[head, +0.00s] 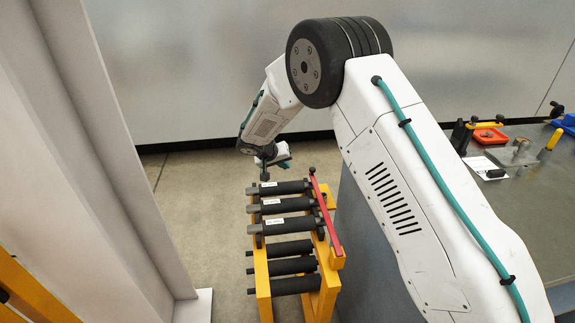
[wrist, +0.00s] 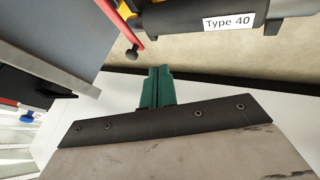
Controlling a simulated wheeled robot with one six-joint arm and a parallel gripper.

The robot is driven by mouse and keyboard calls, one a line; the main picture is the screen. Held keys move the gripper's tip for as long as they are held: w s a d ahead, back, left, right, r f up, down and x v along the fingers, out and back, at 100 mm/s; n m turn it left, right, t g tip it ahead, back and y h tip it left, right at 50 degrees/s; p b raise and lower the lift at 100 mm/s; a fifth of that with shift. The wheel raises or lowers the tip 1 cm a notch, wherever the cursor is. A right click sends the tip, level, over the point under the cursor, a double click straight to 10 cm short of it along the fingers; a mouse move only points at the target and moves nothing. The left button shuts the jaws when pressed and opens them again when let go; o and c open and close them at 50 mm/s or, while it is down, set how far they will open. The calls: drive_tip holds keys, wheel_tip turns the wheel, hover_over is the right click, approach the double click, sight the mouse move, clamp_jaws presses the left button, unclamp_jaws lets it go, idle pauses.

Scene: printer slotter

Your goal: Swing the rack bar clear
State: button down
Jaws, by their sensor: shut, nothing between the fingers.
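The red rack bar (head: 325,212) runs along the right side of the yellow roller rack (head: 263,285), beside the right ends of the upper rollers. A dark knob (head: 312,170) sits at its far end; its near end meets a yellow block. In the wrist view the bar (wrist: 118,18) enters from the top, with its knob (wrist: 133,52) just left of and beyond my green fingertips. My gripper (wrist: 158,72) is shut and empty, apart from the bar. In the head view my gripper (head: 283,162) is beyond the rack's far end, left of the knob, its fingers only partly visible.
Black rollers (head: 285,205) with white labels lie across the rack; one label in the wrist view reads "Type 40" (wrist: 228,21). A grey-topped bench (head: 530,185) with tools and an orange tray (head: 489,137) stands right. A pale column (head: 120,170) stands left. Floor left of the rack is clear.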

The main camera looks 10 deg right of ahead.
drive_tip(key=x, duration=0.7)
drive_tip(key=shift+d+f, duration=0.2)
drive_tip(key=shift+f, duration=0.1)
drive_tip(key=d, duration=0.2)
drive_tip(key=shift+d+r, duration=0.25)
drive_tip(key=shift+r, duration=0.05)
drive_tip(key=shift+d, duration=0.7)
drive_tip(key=shift+w+d, duration=0.1)
